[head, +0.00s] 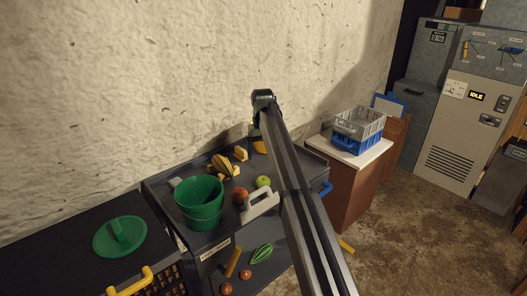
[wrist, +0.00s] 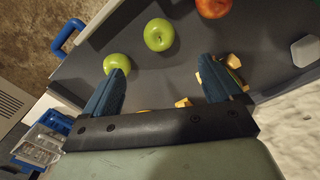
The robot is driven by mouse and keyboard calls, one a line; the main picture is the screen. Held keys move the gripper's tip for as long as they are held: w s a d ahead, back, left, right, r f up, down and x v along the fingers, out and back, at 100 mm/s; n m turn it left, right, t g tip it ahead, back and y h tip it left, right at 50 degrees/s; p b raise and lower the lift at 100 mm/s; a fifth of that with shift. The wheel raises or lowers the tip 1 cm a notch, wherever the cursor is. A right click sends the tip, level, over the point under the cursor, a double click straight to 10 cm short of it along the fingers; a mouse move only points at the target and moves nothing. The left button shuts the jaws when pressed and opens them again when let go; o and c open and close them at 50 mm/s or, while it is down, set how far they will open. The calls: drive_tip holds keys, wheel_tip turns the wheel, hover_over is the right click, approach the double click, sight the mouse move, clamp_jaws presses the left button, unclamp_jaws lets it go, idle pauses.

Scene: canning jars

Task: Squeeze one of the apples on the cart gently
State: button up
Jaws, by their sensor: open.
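In the wrist view, two green apples lie on the dark cart top (wrist: 185,65): one green apple (wrist: 159,33) ahead of the gap between my fingers, another (wrist: 116,62) partly behind the left fingertip. A red apple (wrist: 214,7) is cut by the top edge. My gripper (wrist: 163,68) is open, with nothing held between its fingers. In the head view, a green apple (head: 263,182) and the red apple (head: 240,196) sit on the cart (head: 160,192). My arm hides the second green apple and most of my gripper there.
Yellow pieces also lie by my right finger (wrist: 232,62). The wall is close behind the cart.

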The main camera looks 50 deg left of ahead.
sight(263, 179)
wheel_tip(263, 179, down, 14)
drive_tip(key=shift+r, duration=0.2)
idle(0.4)
drive_tip(key=c, duration=0.8)
drive_tip(key=shift+o, duration=0.4)
drive_tip(key=o, duration=0.7)
